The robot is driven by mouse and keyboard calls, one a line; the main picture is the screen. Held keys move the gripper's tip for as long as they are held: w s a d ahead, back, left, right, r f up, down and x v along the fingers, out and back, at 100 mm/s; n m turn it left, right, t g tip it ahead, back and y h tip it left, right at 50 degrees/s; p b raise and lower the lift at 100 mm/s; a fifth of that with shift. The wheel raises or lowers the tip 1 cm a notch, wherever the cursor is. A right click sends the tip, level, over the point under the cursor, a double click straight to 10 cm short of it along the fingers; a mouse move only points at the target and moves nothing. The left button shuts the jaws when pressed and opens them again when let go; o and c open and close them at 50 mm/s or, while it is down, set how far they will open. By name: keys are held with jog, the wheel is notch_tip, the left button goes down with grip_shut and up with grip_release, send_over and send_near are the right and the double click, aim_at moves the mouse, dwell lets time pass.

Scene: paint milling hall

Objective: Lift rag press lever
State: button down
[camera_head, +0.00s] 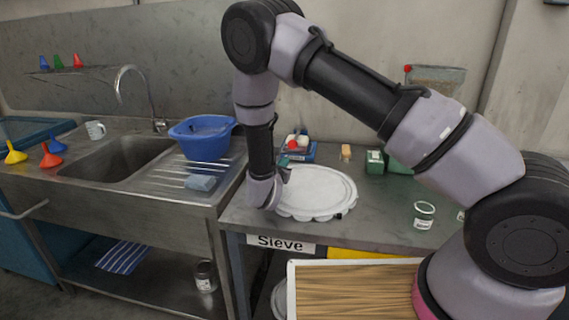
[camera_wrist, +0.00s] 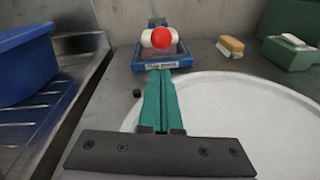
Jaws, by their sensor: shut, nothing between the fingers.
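The rag press (camera_head: 303,156) is a small blue base with white rollers, at the back of the grey bench just right of the sink unit. In the wrist view its labelled blue base (camera_wrist: 168,63) stands straight ahead. The red ball knob of its lever (camera_wrist: 161,39) faces me; it also shows in the head view (camera_head: 292,145). The rest of the lever is largely hidden behind the knob. My gripper (camera_wrist: 162,73) has its teal fingers shut together and empty, pointing at the press below the knob. In the head view my gripper (camera_head: 286,174) is partly hidden beside my wrist.
A large round white pan (camera_head: 318,188) lies beneath and right of my gripper. A blue basin (camera_head: 202,137) stands on the drainer to the left. A wood-backed brush (camera_wrist: 230,46) and green boxes (camera_head: 375,162) stand to the right. A wall lies behind the bench.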

jog(key=x, duration=0.6)
jog(key=shift+w, duration=0.35)
